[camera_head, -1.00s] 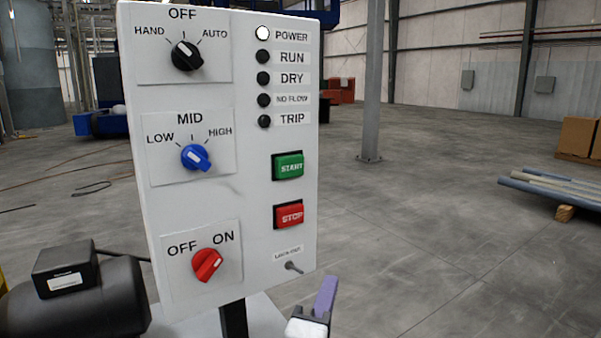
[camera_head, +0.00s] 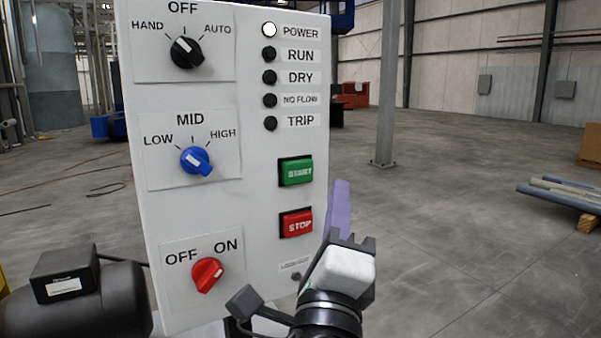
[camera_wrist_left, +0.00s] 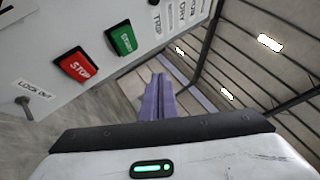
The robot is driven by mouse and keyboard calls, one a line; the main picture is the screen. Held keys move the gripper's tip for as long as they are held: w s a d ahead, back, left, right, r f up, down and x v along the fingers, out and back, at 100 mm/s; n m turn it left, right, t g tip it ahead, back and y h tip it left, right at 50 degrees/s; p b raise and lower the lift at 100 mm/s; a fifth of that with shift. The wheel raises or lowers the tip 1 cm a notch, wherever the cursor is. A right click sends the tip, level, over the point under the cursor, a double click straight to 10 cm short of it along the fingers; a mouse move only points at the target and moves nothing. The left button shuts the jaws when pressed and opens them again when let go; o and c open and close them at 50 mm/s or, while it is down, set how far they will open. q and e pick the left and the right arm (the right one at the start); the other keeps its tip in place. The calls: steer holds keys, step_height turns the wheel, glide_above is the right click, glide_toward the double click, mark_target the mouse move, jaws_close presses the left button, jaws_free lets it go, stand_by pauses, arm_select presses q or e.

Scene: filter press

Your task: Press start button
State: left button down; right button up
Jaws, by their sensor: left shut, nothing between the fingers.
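The green START button (camera_head: 296,171) is on the right side of a white control panel (camera_head: 255,215). The red STOP button (camera_head: 297,223) is right below it. My left gripper (camera_head: 340,187) is shut and empty, its purple fingers pointing up just right of the STOP button and a little below START. In the left wrist view the fingers (camera_wrist_left: 158,82) lie together, right of the START button (camera_wrist_left: 123,40) and the STOP button (camera_wrist_left: 76,66). They appear apart from both buttons. My right gripper is not in view.
The panel also bears a black selector (camera_head: 187,52), a blue selector (camera_head: 196,160), a red OFF/ON knob (camera_head: 207,274) and a lit POWER lamp (camera_head: 269,30). A black motor (camera_head: 75,300) is at lower left.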

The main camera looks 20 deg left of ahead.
mark_target(306, 167)
arm_select(q)
steer(key=w+a, duration=0.4)
steer(key=a, duration=0.2)
steer(key=shift+w+p, duration=0.4)
steer(key=shift+p, duration=0.05)
stand_by(0.8)
steer(key=shift+a, duration=0.1)
stand_by(0.8)
steer(key=shift+w+a, duration=0.25)
steer(key=shift+a, duration=0.05)
steer(key=shift+w+a+p, duration=0.35)
steer(key=shift+w+a, duration=0.05)
steer(key=shift+a, duration=0.1)
stand_by(0.9)
steer(key=shift+s+d, duration=0.65)
steer(key=shift+d, duration=0.15)
steer(key=shift+d, duration=0.1)
